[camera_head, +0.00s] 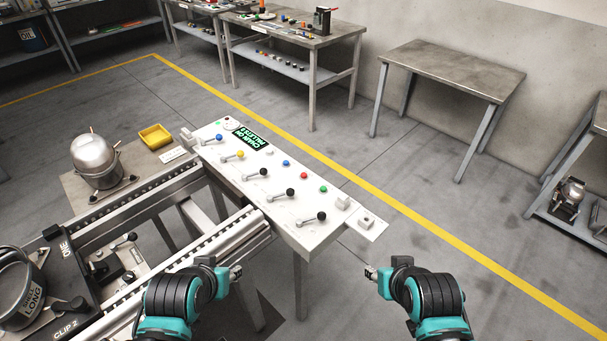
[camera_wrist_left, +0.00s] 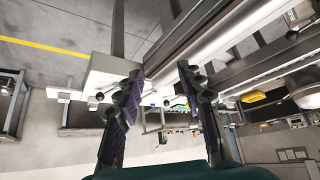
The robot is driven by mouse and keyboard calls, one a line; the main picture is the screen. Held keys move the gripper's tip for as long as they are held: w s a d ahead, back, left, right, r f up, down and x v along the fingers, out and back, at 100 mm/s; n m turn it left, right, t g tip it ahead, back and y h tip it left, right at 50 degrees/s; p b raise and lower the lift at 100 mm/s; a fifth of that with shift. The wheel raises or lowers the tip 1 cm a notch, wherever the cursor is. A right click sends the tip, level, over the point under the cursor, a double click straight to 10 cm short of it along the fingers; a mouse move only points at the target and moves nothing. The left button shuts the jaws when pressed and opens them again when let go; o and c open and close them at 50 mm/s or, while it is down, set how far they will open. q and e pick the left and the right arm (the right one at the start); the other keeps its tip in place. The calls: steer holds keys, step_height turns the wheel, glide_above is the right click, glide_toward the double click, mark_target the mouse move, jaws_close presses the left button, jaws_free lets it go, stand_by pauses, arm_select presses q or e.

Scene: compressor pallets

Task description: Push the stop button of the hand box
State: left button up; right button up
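A white slanted control panel (camera_head: 275,185), likely the hand box, stands in the middle of the head view. Along its far side are a blue button (camera_head: 286,163), a red button (camera_head: 304,176) and a green button (camera_head: 323,189); no stop label is readable. Several levers with round knobs line its near side. My left gripper (camera_head: 236,272) is in front of the panel's near edge, apart from the buttons. In the left wrist view its two fingers (camera_wrist_left: 160,70) are spread with nothing between them. My right gripper (camera_head: 370,273) is right of the panel, its opening too small to judge.
A metal rail frame (camera_head: 130,195) joins the panel's left side. A silver pot-like unit (camera_head: 95,155) and a yellow tray (camera_head: 155,136) are beyond it.

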arm_select(q)
jaws_close()
stand_by(1.0)
